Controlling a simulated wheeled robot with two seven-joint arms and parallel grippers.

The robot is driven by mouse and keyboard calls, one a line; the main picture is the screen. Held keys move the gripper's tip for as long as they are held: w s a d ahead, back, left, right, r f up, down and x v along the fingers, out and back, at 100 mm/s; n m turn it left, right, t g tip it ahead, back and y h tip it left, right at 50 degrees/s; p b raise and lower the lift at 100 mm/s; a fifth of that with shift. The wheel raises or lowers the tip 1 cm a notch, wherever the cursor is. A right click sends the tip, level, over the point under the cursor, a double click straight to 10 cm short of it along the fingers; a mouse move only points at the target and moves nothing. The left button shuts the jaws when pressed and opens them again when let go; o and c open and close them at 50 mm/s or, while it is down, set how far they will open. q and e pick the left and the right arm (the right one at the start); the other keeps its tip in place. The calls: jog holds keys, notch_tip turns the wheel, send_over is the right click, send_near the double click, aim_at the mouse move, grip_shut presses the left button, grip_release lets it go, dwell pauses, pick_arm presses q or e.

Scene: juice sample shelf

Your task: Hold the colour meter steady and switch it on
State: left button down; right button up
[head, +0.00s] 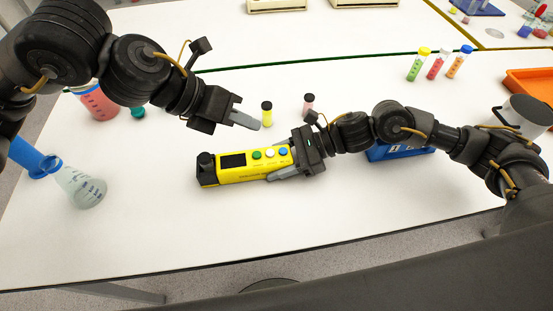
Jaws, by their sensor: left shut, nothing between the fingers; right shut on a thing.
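The colour meter (227,172) is a yellow, box-shaped device lying on the white table, with a black end at its left. Its top has a dark screen and green, white and blue buttons. My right gripper (284,172) is shut on its right end, with a finger showing along the near side. The screen looks dark.
A flask (82,189) and a red-filled beaker (97,103) are at left. Capped tubes (435,66) stand at back right. An orange tray (532,84) is far right. The table's front is clear.

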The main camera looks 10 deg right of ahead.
pick_arm(q)
jog(key=n+t, duration=0.1)
jog(key=n, duration=0.1)
pick_arm(e)
jog(key=shift+d, duration=0.2)
jog(key=shift+a, duration=0.1)
pick_arm(q)
send_near(266, 151)
jog(key=shift+x, duration=2.55)
jog(key=shift+d+r, duration=0.1)
jog(key=shift+d, duration=0.05)
jog(key=shift+f, duration=0.35)
jog(key=shift+r, duration=0.45)
dwell(0.4)
